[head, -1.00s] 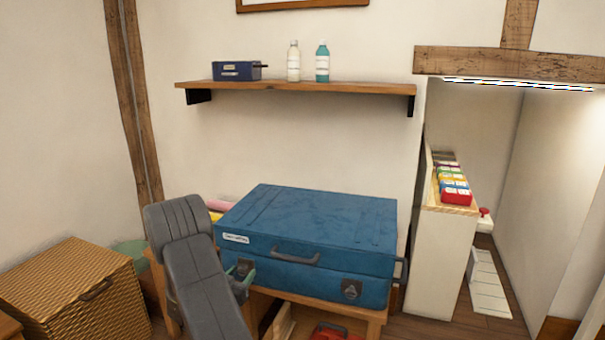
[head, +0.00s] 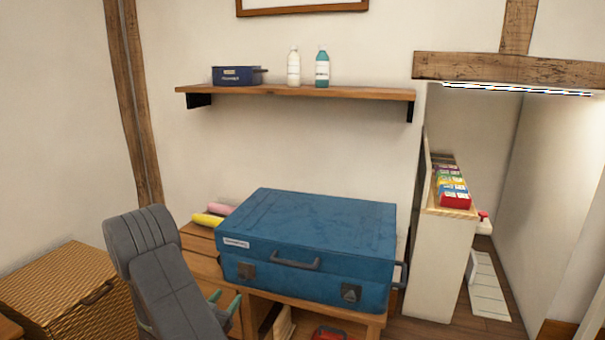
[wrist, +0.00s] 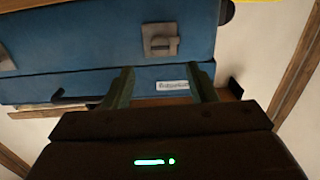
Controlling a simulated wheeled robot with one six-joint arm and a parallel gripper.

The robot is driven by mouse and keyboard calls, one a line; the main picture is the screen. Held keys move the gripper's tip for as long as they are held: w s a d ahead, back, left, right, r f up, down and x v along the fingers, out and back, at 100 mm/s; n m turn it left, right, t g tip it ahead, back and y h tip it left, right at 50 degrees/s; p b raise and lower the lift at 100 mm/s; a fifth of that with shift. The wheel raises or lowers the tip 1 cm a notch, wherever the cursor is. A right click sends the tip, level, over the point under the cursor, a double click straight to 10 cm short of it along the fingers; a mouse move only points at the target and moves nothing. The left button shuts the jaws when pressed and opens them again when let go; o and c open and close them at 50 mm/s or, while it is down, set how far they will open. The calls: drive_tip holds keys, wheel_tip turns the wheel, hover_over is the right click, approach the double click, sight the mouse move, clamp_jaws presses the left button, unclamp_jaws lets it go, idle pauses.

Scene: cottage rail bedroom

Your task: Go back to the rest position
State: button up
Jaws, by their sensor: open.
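My gripper (head: 224,300) shows in the head view as two green finger tips beside my grey arm, at the lower left of the blue suitcase (head: 310,235). The wrist view shows the gripper (wrist: 160,85) with its two green fingers apart and nothing between them. Beyond the fingers is the suitcase front (wrist: 85,45), with a latch and a white label. The suitcase is closed and lies flat on a wooden table (head: 372,325). The fingers look apart from the suitcase; the exact gap cannot be told.
A woven chest (head: 70,290) stands at the left. Yellow and pink rolls (head: 208,219) lie behind my arm. A white cabinet (head: 437,260) with colourful items on top stands at the right.

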approach(242, 278)
drive_tip(key=b+x, duration=0.2)
drive_tip(key=x, duration=0.6)
drive_tip(key=shift+w+d, duration=0.15)
drive_tip(key=shift+w, duration=0.4)
drive_tip(key=m+b, duration=0.2)
drive_tip(key=m, duration=0.1)
drive_tip(key=shift+m, duration=0.4)
drive_tip(key=m+b, duration=0.1)
drive_tip(key=m, duration=0.3)
drive_tip(key=shift+s, duration=0.1)
drive_tip(key=p+v, duration=0.2)
drive_tip(key=v, duration=1.1)
drive_tip(key=shift+s, duration=0.35)
drive_tip(key=shift+w+r, duration=0.1)
drive_tip(key=shift+r, duration=0.05)
